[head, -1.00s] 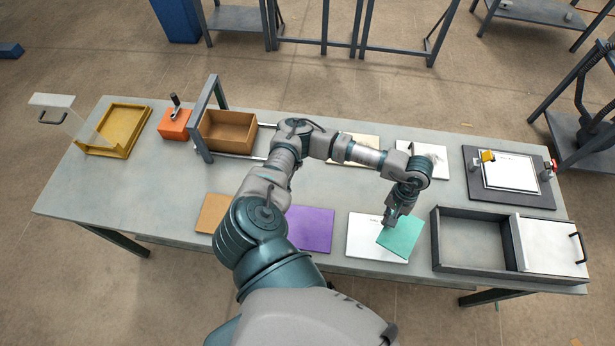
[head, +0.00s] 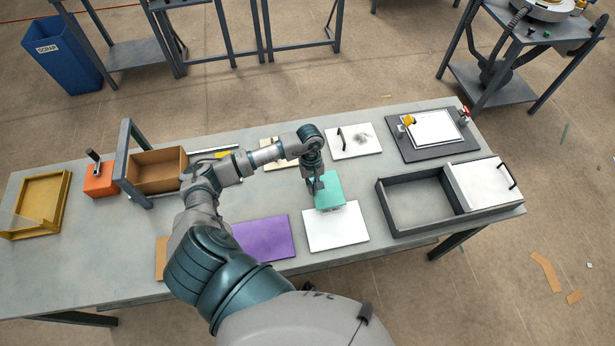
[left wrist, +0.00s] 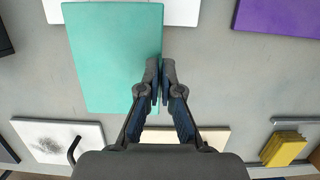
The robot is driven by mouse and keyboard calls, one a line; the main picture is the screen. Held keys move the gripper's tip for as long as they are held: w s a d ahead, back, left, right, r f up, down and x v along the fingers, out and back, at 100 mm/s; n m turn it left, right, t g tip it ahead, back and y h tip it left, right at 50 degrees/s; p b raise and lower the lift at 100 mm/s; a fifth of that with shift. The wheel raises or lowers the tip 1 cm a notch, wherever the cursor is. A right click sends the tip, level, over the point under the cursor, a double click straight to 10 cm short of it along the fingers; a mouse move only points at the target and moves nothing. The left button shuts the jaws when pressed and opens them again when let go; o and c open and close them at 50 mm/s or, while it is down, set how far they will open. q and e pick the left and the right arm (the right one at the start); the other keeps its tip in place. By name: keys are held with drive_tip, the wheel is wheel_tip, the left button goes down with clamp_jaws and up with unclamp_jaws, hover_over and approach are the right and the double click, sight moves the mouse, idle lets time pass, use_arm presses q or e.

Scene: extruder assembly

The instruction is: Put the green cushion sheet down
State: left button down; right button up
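My left gripper (head: 316,188) is over the sheet's left part. In the left wrist view, the left gripper's fingers (left wrist: 163,72) are close together at the right edge of the green sheet (left wrist: 112,55) and pinch it. My right gripper is not in view.
On the grey table stand a dark open-topped box (head: 415,203) at right, a dark panel with a white sheet (head: 433,128), a handled white plate (head: 353,141), a purple sheet (head: 264,238) and a brown box in a frame (head: 157,172). Bare table lies between the handled plate and dark box.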

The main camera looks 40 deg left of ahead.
use_arm(q)
drive_tip(key=w+a, duration=0.3)
drive_tip(key=a, duration=0.1)
drive_tip(key=shift+w+f, duration=0.3)
drive_tip(key=shift+w, duration=0.05)
drive_tip(key=x, duration=0.1)
drive_tip(key=p+x, duration=0.1)
drive_tip(key=x, duration=0.1)
drive_tip(key=shift+w+a+f, duration=0.2)
drive_tip(key=shift+a+f, duration=0.05)
drive_tip(key=c, duration=1.8)
unclamp_jaws()
drive_tip(key=shift+f, duration=0.1)
drive_tip(key=o, duration=0.5)
drive_tip(key=shift+w+a+r, duration=0.1)
drive_tip(key=shift+r, duration=0.25)
drive_tip(key=b+v, duration=0.2)
drive_tip(key=v, duration=0.9)
drive_tip(key=shift+r, duration=0.25)
